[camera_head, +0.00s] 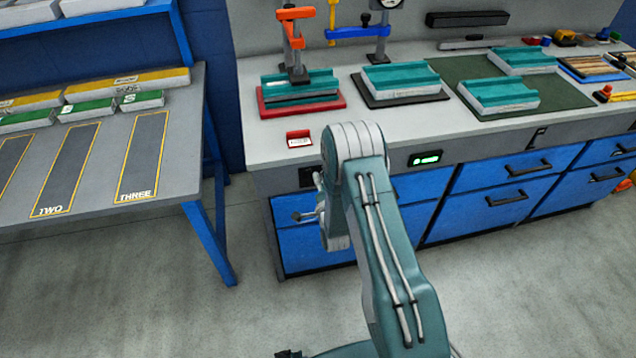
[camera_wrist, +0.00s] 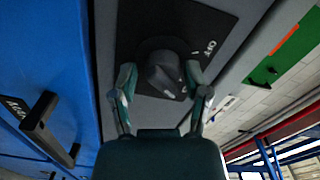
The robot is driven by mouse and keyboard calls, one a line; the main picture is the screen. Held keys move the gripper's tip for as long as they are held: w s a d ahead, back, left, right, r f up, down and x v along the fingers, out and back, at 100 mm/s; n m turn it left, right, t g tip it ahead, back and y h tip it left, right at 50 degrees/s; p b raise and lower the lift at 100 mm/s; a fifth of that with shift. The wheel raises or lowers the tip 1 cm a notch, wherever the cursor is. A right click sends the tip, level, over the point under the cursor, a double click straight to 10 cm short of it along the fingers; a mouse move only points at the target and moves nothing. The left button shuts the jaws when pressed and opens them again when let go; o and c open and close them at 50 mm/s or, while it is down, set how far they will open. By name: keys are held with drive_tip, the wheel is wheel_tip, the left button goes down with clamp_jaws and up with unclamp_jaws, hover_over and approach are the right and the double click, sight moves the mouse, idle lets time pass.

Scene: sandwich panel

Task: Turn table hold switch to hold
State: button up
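The switch is a dark rotary knob (camera_wrist: 163,72) on a black plate (camera_wrist: 205,25) with white lettering, seen tilted in the wrist view. My gripper (camera_wrist: 161,88) is open, with one finger on each side of the knob's lower part. I cannot tell whether either finger touches it. In the head view the black switch plate (camera_head: 306,178) shows on the bench front, left of my arm. My gripper is mostly hidden behind my arm there.
The workbench (camera_head: 270,145) has blue drawers with protruding black handles (camera_head: 507,198); one handle (camera_wrist: 40,112) is close at left in the wrist view. A green-lit display (camera_head: 427,159) is right of my arm. A side table (camera_head: 100,200) stands left. The floor in front is clear.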

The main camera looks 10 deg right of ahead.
drive_tip(key=shift+s, duration=0.1)
idle(0.3)
drive_tip(key=s, duration=1.1)
drive_tip(key=shift+s, duration=0.4)
